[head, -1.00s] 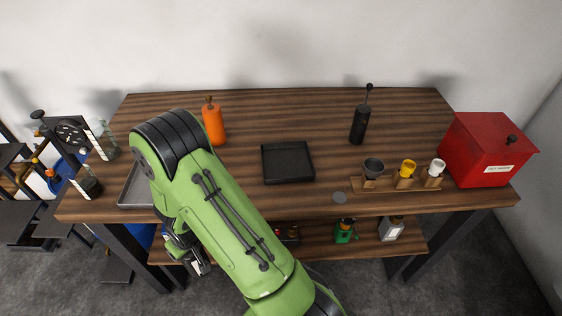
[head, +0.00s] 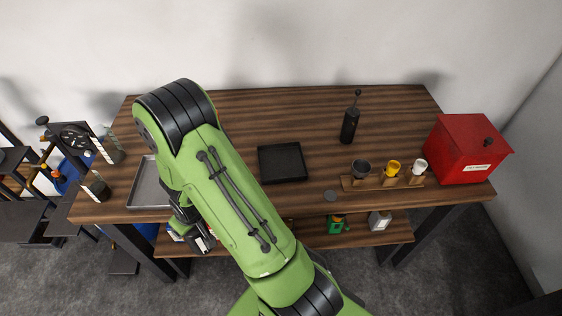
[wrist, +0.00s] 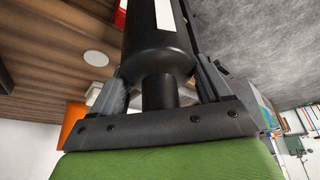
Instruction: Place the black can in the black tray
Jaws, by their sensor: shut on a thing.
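A black can (wrist: 158,45) with a white label fills the upper middle of the wrist view. My gripper (wrist: 165,85) is shut on it, with a grey finger on each side. In the head view my gripper (head: 193,222) hangs at the table's front edge, left of the middle, partly hidden by my green arm. The can is hard to make out there. The black tray (head: 283,163) lies flat and empty on the table, right of my arm and apart from the gripper.
A grey metal tray (head: 147,190) lies at the table's left. A black bottle with a thin handle (head: 349,126) stands behind and right of the black tray. A wooden rack (head: 384,183) with cups and a red box (head: 465,150) are at the right. A shelf lies below.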

